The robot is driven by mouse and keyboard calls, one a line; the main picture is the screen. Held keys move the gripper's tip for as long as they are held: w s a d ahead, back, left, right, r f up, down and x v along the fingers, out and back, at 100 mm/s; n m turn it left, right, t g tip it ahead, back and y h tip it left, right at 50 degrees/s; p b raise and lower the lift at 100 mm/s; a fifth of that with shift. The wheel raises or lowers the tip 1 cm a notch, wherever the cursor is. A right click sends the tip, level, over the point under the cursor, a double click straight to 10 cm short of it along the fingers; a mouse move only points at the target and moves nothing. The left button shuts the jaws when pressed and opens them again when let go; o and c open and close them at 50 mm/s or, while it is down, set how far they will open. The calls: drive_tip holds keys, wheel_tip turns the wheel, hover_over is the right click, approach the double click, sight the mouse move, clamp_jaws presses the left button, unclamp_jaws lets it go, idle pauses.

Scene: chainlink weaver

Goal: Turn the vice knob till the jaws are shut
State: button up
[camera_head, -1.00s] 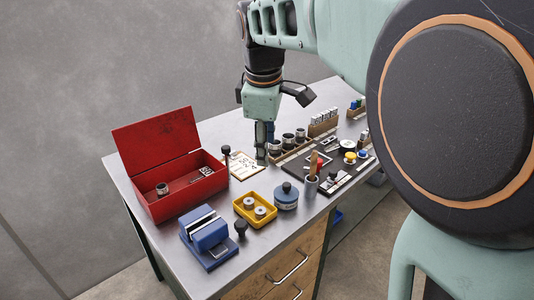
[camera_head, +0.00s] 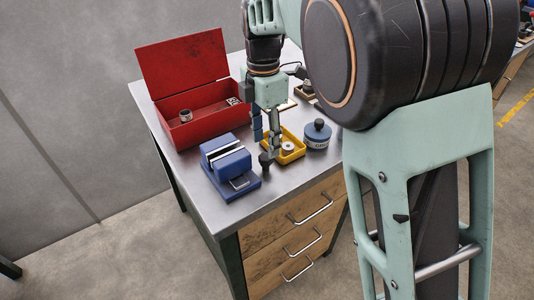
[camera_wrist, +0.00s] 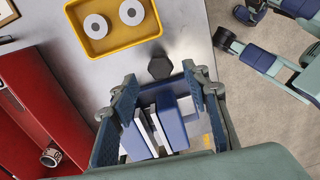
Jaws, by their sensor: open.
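The blue vice (camera_head: 228,166) sits near the bench's front left corner. In the wrist view the vice (camera_wrist: 170,118) lies between my fingers, its jaws with pale faces and a narrow gap between them. The black vice knob (camera_head: 265,160) is at the vice's right side; it also shows in the wrist view (camera_wrist: 160,67), just beyond the fingertips. My gripper (camera_head: 265,146) is open and empty, pointing down above the knob. In the wrist view my gripper (camera_wrist: 159,76) has its fingers spread wide. I cannot tell whether a finger touches the knob.
A yellow tray (camera_head: 293,151) with metal rings stands close behind the knob. A blue round container (camera_head: 317,134) is right of it. An open red box (camera_head: 190,128) stands behind the vice. The bench front edge is close to the vice.

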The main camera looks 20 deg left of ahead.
sight(266, 156)
drive_tip(key=shift+d+f, duration=0.1)
drive_tip(key=shift+f, duration=2.1)
drive_tip(key=shift+c, duration=0.2)
drive_tip(key=c, duration=1.1)
drive_tip(key=shift+r+m, duration=0.1)
drive_tip(key=shift+m, duration=0.4)
